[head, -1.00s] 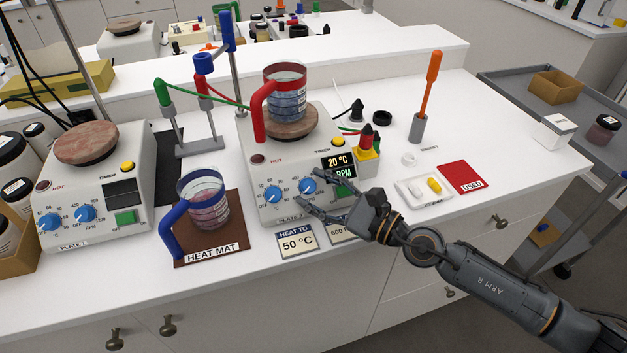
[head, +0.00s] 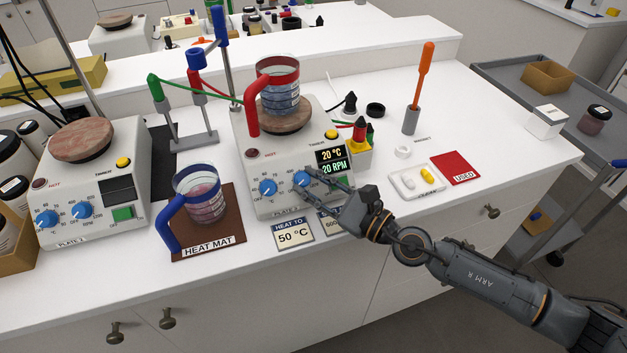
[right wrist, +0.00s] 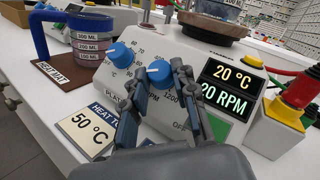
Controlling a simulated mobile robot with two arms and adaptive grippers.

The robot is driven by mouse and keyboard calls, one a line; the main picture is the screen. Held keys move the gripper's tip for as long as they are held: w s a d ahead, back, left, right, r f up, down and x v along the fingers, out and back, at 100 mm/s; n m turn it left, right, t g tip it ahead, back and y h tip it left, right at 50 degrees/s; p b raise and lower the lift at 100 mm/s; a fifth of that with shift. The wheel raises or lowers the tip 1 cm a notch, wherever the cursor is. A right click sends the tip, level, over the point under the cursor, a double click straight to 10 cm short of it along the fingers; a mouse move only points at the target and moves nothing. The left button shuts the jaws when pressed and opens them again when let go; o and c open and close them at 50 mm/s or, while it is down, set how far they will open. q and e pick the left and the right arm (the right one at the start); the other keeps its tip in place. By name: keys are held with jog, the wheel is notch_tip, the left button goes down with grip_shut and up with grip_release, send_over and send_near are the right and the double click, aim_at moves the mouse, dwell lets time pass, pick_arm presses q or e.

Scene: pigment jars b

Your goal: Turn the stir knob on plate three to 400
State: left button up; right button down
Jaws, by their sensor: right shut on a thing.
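A hot plate (head: 258,143) stands mid-bench with two blue knobs on its sloped front. The left knob (head: 268,187) is beside the °C scale. The right, RPM knob (head: 302,180) is between the fingers of my right gripper (head: 306,187), which is shut on it. In the right wrist view the fingers (right wrist: 158,80) lie on either side of this knob (right wrist: 158,73). The display (right wrist: 227,88) reads 20 °C and 20 RPM. My left gripper is out of view.
A red-handled beaker (head: 278,88) sits on the hot plate's top. A blue-handled beaker (head: 200,192) stands on the brown heat mat (head: 222,240). Cards (head: 294,235) lie in front; a white tray (head: 408,190) is at right.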

jog(key=shift+s+a+m+t+h+p, duration=0.1)
jog(key=shift+m+t+h+p, duration=0.2)
jog(key=shift+m+t, duration=0.25)
jog(key=shift+s+a+m+t+h+p, duration=0.1)
jog(key=shift+m+t+h+p, duration=0.1)
jog(key=shift+m+t+p, duration=0.35)
jog(key=m+t+h, duration=0.1)
jog(key=m, duration=0.1)
jog(key=shift+f+m, duration=0.1)
jog(key=shift+m, duration=0.2)
jog(key=m+t+h, duration=0.3)
jog(key=m, duration=0.1)
jog(key=shift+s+a+f+p, duration=0.1)
jog(key=shift+s+a+p, duration=0.05)
jog(key=shift+a+p, duration=0.15)
jog(key=m+h, duration=0.2)
jog(key=m+t+h, duration=0.1)
jog(key=m+h, duration=0.1)
jog(key=m+t+h+b, duration=0.1)
jog(key=m+h, duration=0.1)
jog(key=m, duration=0.1)
jog(key=shift+s+a, duration=0.1)
jog(key=shift+a, duration=0.2)
jog(key=shift+a+m+g+h+b, duration=0.15)
jog(key=shift+m+h+b, duration=0.1)
jog(key=shift+m+h, duration=1)
jog(key=shift+a+m+g+h+b, duration=0.15)
jog(key=shift+m+h+b, duration=0.1)
jog(key=shift+m+h, duration=0.95)
jog(key=shift+m, duration=0.25)
